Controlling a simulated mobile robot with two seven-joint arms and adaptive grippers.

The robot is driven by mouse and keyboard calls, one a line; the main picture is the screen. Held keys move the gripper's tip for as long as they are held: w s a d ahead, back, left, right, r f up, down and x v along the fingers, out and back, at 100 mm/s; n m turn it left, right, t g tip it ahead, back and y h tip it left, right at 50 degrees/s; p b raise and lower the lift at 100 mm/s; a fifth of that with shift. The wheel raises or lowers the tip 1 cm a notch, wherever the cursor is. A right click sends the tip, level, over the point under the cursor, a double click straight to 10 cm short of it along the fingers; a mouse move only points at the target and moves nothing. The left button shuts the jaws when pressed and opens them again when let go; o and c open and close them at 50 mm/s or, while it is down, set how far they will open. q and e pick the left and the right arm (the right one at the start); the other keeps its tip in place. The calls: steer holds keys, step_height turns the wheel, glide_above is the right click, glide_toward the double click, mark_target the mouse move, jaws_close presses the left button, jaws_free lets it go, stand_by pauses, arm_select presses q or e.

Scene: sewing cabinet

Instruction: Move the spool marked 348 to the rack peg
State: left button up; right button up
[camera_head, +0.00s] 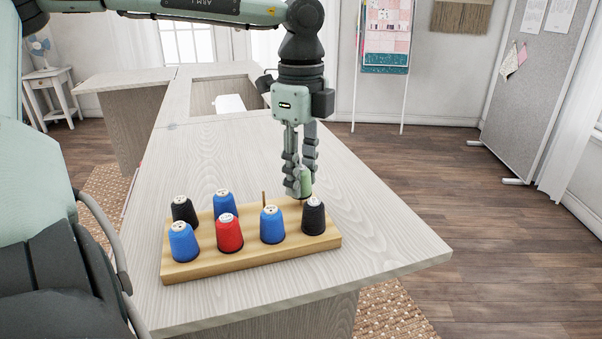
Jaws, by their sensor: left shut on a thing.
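My left gripper (300,182) points down from above and is shut on a green spool (306,182). The fingers cover the left part of this spool. It is at the back right end of the wooden rack (252,256); I cannot tell whether it touches the rack. One bare peg (264,197) stands in the rack's back row, left of the gripper. The labels on the spool tops are too small to read, so I cannot tell which is marked 348. My right gripper is not in view.
The rack's front row holds a blue spool (184,242), a red spool (229,233), another blue spool (272,225) and a black spool (314,217). At the back left are a black spool (184,211) and a blue spool (224,204). The tabletop (390,235) is clear to the right.

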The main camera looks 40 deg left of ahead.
arm_select(q)
steer(key=shift+f, duration=0.2)
steer(key=o, duration=0.9)
steer(key=shift+o, duration=0.2)
step_height(320, 180, up, 12)
stand_by(0.6)
